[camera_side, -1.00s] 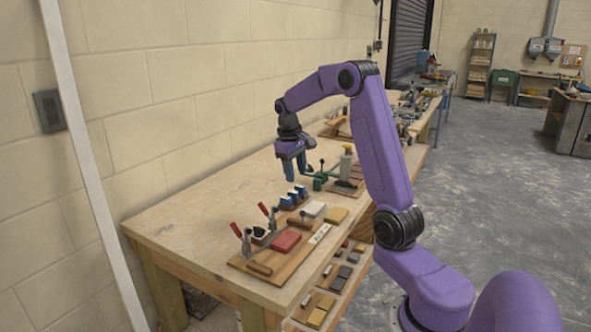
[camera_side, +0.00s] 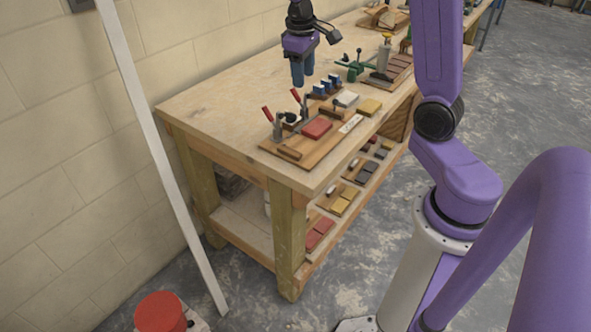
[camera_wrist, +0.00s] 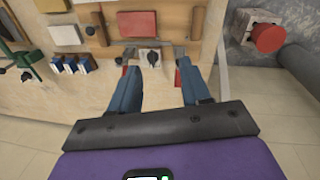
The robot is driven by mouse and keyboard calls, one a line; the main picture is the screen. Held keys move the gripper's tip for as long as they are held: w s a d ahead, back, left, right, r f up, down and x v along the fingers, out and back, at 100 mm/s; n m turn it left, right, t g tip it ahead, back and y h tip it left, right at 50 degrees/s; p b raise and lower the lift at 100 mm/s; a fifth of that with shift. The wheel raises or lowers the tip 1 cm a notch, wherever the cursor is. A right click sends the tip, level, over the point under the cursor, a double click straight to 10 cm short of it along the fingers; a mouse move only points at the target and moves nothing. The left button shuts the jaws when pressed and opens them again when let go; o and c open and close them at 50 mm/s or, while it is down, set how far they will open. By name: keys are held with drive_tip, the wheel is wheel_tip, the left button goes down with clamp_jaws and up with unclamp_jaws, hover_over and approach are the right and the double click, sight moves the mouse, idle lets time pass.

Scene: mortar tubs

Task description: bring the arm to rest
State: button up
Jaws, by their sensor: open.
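My gripper (camera_side: 303,78) hangs fingers down above the wooden bench (camera_side: 225,105), left of the row of blue-and-white pieces (camera_side: 326,85). In the wrist view my gripper (camera_wrist: 160,75) has its two blue fingers spread wide with nothing held between them. A small white block with a dark knob (camera_wrist: 150,57) shows beyond the fingertips, near the fixture board's edge. How high the fingertips are above the bench is hard to tell.
A wooden fixture board (camera_side: 287,152) carries red-handled clamps (camera_side: 268,114) and a red block (camera_side: 317,128). A green clamp (camera_side: 354,66) stands behind. A white post (camera_side: 150,145) leans at left. A red round thing (camera_side: 160,312) sits low at front left.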

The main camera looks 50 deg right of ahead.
drive_tip(key=s+a+n+y, duration=0.1)
drive_tip(key=s+a+n, duration=0.5)
drive_tip(key=s+a, duration=0.75)
drive_tip(key=s+a+f+n, duration=0.1)
drive_tip(key=s+a+n, duration=0.1)
drive_tip(key=s, duration=0.5)
drive_tip(key=s+a+f+n+y, duration=0.1)
drive_tip(key=s+n, duration=0.1)
drive_tip(key=s, duration=0.5)
drive_tip(key=shift+s+a+f+n, duration=0.2)
drive_tip(key=shift+a+n, duration=0.15)
drive_tip(key=shift+n, duration=0.05)
idle(0.6)
